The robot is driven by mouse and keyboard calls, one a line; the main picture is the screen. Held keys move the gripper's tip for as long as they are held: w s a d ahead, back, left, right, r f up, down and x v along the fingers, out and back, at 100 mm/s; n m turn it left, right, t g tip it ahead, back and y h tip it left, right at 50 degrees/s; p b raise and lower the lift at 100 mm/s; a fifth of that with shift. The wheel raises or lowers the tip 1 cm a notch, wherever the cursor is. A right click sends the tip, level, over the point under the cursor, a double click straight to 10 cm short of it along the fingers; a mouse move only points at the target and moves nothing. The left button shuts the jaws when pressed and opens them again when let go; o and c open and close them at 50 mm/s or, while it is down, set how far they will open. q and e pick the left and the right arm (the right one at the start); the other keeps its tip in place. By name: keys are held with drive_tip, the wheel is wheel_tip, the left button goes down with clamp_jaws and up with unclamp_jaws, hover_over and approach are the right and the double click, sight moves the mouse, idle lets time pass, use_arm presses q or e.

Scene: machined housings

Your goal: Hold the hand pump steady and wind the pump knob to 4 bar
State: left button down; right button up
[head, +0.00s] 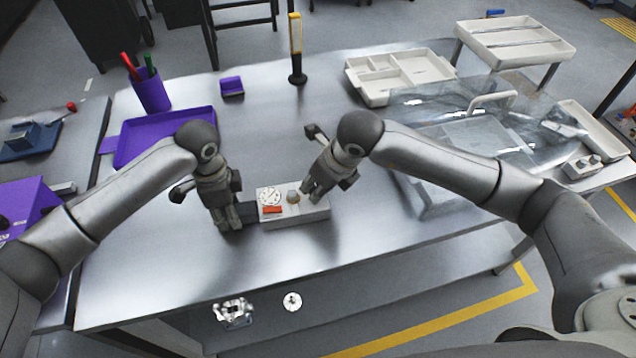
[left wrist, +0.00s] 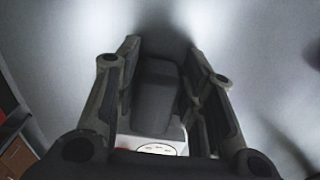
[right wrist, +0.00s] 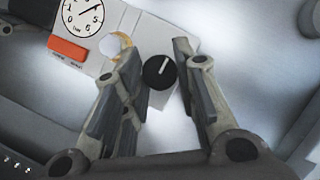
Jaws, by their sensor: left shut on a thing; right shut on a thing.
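The hand pump (head: 317,211) is a pale block on the bench, with a dial gauge (head: 269,196) and an orange-red plate (head: 272,210) on top. My left gripper (head: 231,226) is shut on the dark block (left wrist: 157,88) at the pump's left end; the left wrist view shows a finger on each side. My right gripper (right wrist: 156,55) is shut on the round black pump knob (right wrist: 159,73), whose white pointer line tilts up and slightly right. The gauge (right wrist: 83,14) needle points up and right, just above the 5; its exact reading is unclear. The head view hides the knob behind my right gripper.
A purple tray (head: 130,153), a pen cup (head: 151,93) and a yellow-black post (head: 297,60) stand behind. A transparent cover (head: 420,110) and white trays (head: 390,88) are at the right. The bench's front edge lies close to the pump.

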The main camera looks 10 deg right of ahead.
drive_tip(key=o, duration=1)
drive_tip(key=shift+o, duration=0.2)
drive_tip(key=v, duration=1.2)
drive_tip(key=shift+d, duration=0.1)
